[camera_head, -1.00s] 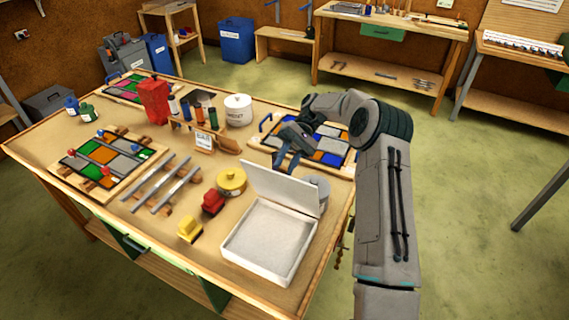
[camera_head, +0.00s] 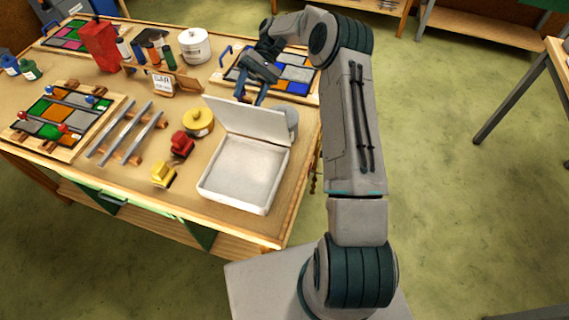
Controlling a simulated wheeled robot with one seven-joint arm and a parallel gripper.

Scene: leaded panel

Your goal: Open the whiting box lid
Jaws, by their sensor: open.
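The whiting box (camera_head: 238,205) is a white, shallow, square box near the table's front right edge. Its lid (camera_head: 248,122) stands raised along the box's back side, tilted back, and the pale inside of the box shows. My arm reaches in from the right. Whether the fingertips touch anything is too small to tell.
A grey round container (camera_head: 291,120) stands close behind the lid's right end. A leaded panel (camera_head: 280,76) lies behind my gripper. The floor right of the table is clear.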

